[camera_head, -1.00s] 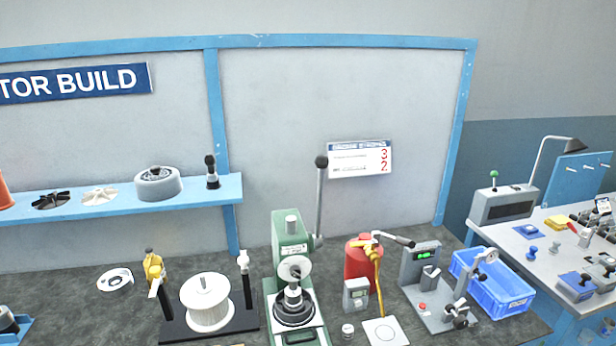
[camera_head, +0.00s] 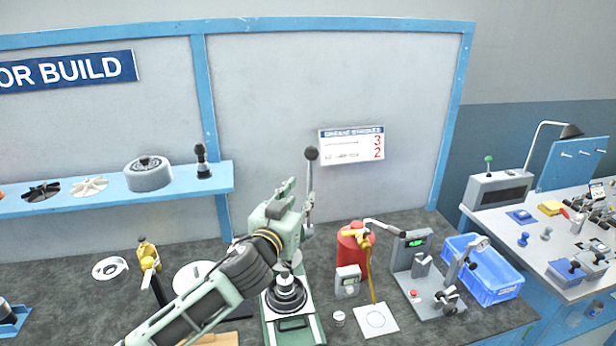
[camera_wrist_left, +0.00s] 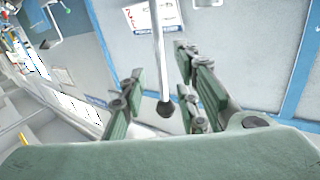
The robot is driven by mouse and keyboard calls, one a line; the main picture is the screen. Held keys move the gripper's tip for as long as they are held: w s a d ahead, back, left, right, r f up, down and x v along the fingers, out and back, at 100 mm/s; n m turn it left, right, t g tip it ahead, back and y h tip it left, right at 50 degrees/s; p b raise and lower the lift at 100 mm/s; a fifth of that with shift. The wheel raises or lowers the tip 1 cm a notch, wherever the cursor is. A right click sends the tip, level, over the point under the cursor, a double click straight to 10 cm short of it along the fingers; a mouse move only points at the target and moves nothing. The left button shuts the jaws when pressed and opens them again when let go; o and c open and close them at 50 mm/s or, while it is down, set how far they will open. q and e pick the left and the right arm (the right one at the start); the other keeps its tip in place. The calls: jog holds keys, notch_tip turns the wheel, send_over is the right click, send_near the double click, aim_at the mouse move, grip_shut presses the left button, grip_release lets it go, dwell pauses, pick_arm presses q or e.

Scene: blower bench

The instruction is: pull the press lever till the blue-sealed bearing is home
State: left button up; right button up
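The press lever (camera_head: 309,181) stands upright with a black ball knob at its top, behind the green press (camera_head: 311,330). My left gripper (camera_head: 297,203) is beside the lever, below its knob, and hides the press head. In the left wrist view the open fingers (camera_wrist_left: 160,88) stand apart with the lever (camera_wrist_left: 157,50) showing between them, clear of both. A dark round stepped part (camera_head: 287,298) sits on the press base under the ram. I cannot make out the blue-sealed bearing. My right gripper is not in view.
A red canister (camera_head: 349,262), a grey gauge fixture (camera_head: 413,258) and a blue crate (camera_head: 484,292) stand right of the press. My left arm partly covers the white spool (camera_head: 190,275). A shelf (camera_head: 110,194) with parts hangs behind at left.

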aim_at(310, 181)
pick_arm(q)
jog(key=p+x, duration=0.1)
jog(key=x, duration=0.2)
jog(key=r+p+x, duration=0.1)
jog(key=x, duration=0.2)
jog(key=shift+r, duration=0.15)
jog(key=shift+x, duration=1)
jog(key=shift+c, duration=0.5)
grip_shut()
